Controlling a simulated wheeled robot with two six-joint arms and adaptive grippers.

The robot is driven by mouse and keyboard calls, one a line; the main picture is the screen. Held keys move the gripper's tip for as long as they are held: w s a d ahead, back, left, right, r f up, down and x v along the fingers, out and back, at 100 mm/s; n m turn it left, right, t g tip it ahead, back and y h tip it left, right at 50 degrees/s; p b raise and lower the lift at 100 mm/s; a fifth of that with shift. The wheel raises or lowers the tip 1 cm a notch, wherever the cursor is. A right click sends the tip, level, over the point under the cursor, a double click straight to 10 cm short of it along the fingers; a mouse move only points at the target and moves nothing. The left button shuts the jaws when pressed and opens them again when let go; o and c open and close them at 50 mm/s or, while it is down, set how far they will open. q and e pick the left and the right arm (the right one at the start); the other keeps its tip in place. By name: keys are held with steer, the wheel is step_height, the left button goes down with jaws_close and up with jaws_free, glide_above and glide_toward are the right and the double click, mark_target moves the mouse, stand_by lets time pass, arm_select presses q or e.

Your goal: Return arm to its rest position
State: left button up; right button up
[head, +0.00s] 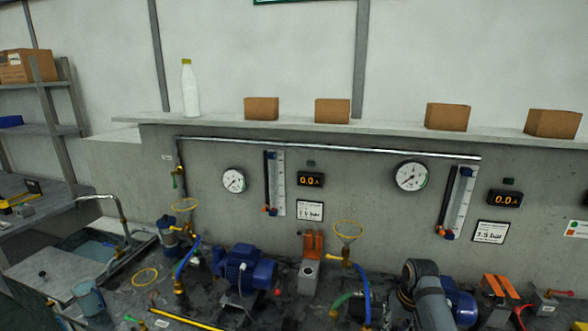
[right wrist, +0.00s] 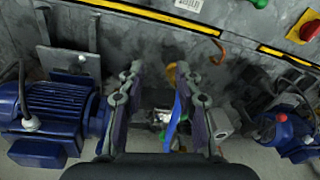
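My right arm (head: 432,303) shows at the bottom right of the head view, in front of the right-hand blue motor (head: 462,308). Its gripper cannot be made out there. In the right wrist view my right gripper (right wrist: 159,75) is open, its two fingers apart with nothing held between them. A blue hose (right wrist: 175,118) and small metal fittings show beyond the gap, apart from the fingers as far as I can tell. My left gripper is not in view.
In the wrist view a blue motor (right wrist: 58,112) lies left of the fingers and a blue pump (right wrist: 290,135) right. A ledge (head: 330,130) carries boxes and a bottle (head: 190,90).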

steer(key=s+a+f+t+h, duration=0.1)
steer(key=s+f, duration=0.2)
steer(key=s, duration=0.4)
steer(key=s+a+f, duration=0.1)
steer(key=s+f, duration=0.2)
steer(key=s, duration=0.3)
steer(key=s+a+r+n+t, duration=0.15)
steer(key=s+r, duration=0.25)
steer(key=s, duration=0.9)
step_height(320, 180, down, 26)
steer(key=s+d, duration=0.3)
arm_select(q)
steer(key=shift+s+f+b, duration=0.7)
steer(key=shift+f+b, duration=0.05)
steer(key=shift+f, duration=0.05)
arm_select(e)
steer(key=s+f+g, duration=0.2)
steer(key=s+f, duration=1.5)
steer(key=s, duration=0.1)
steer(key=shift+d+f+m+h, duration=0.3)
steer(key=shift+d+m, duration=0.1)
steer(key=shift+m, duration=0.05)
